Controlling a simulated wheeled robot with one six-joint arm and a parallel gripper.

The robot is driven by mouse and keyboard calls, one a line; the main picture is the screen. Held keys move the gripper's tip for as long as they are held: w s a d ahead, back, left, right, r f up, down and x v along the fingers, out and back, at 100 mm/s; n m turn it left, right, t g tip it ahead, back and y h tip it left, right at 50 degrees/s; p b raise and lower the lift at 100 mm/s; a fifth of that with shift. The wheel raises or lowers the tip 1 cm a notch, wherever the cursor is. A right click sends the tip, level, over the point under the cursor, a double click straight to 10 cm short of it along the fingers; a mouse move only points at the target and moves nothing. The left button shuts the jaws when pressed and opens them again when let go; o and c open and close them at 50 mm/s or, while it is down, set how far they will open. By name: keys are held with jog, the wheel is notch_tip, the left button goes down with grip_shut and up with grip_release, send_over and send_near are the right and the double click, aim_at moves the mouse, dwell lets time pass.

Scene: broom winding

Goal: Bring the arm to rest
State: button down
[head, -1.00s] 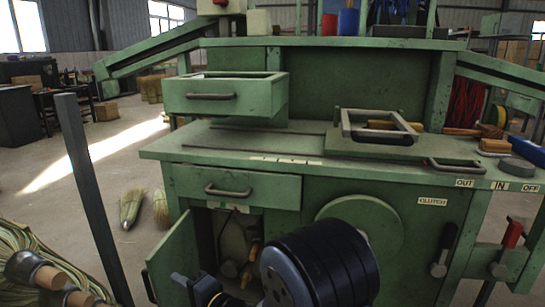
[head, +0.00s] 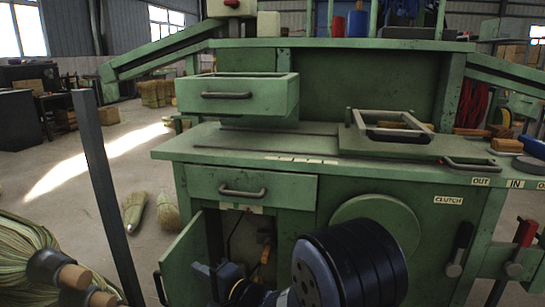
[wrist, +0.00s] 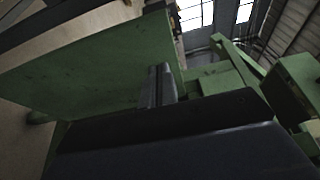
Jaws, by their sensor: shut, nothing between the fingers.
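My gripper (wrist: 160,85) shows in the wrist view as narrow grey fingers, closed together with nothing held. A dark wide part of my own arm fills the bottom of that view. In the head view my arm is folded low before the green machine bench (head: 250,150). My gripper end (head: 215,283) is low there, in front of the open cabinet, and its fingers are hard to make out. A green panel (wrist: 90,75) is behind and left of the fingers in the wrist view; I cannot tell whether they touch it.
An open cabinet door (head: 185,262) and a drawer (head: 235,190) are close to my arm. The upper drawer (head: 238,98) stands out. Levers (head: 460,245) are at the right.

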jog(key=s+d+p, duration=0.3)
jog(key=d+p, duration=0.1)
jog(key=d, duration=1)
jog(key=shift+s+f, duration=0.25)
jog(key=shift+s, duration=0.15)
jog(key=shift+d+r, duration=0.1)
